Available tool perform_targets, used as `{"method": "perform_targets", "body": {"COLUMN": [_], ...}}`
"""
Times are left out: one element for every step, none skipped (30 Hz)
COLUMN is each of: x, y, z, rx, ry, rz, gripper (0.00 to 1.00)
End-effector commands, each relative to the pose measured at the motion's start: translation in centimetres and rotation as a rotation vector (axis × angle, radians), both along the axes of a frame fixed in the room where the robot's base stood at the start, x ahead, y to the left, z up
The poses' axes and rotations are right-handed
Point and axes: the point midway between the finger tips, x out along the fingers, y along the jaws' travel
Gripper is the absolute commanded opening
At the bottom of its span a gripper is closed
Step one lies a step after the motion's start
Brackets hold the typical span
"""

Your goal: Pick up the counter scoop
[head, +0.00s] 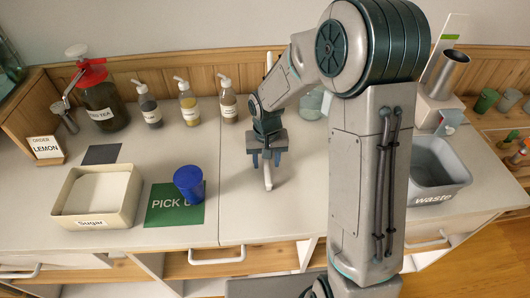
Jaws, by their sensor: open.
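My gripper (266,159) points down over the middle of the counter, with its two blue fingers apart. A slim white piece (268,181), which looks like the counter scoop's handle, shows between and just below the fingers. Its near end is rounded. The rest of it is hidden behind my gripper, so I cannot see a scoop bowl. I cannot tell whether a finger touches it.
On the left are a sugar bin (120,215), a green pick-up mat (160,216) with a blue cup (189,184), a tea jar (103,105) and several pump bottles (189,107). A grey waste bin (437,185) stands right. Counter around my gripper is mostly clear.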

Motion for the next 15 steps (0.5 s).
{"method": "perform_targets", "body": {"x": [0.0,0.01,0.02,0.02,0.02,0.02,0.02,0.02,0.02,0.02,0.02,0.02,0.02,0.02,0.02], "y": [0.01,0.01,0.01,0.01,0.01,0.01,0.0,0.0,0.0,0.0,0.0,0.0,0.0,-0.01,0.0], "z": [-0.26,-0.36,-0.42,-0.44,-0.43,-0.42,-0.42,-0.42,-0.41,-0.41,-0.41,-0.4,-0.4,-0.4,-0.39], "rx": [0.0,0.0,0.0,0.0,0.0,0.0,0.0,0.0,0.0,0.0,0.0,0.0,0.0,0.0,0.0], "ry": [0.0,-0.001,-0.001,-0.002,-0.002,-0.002,-0.002,-0.002,-0.002,-0.001,-0.001,-0.001,-0.001,-0.001,-0.001], "rz": [0.0,0.0,0.0,0.0,0.0,0.0,0.0,0.0,0.0,0.0,0.0,0.0,0.0,0.0,0.0], "gripper": [0.45,0.45,0.45,0.45,0.45,0.45,0.45,0.45,0.36,0.28,0.2,0.08,0.0,0.0,0.0]}}
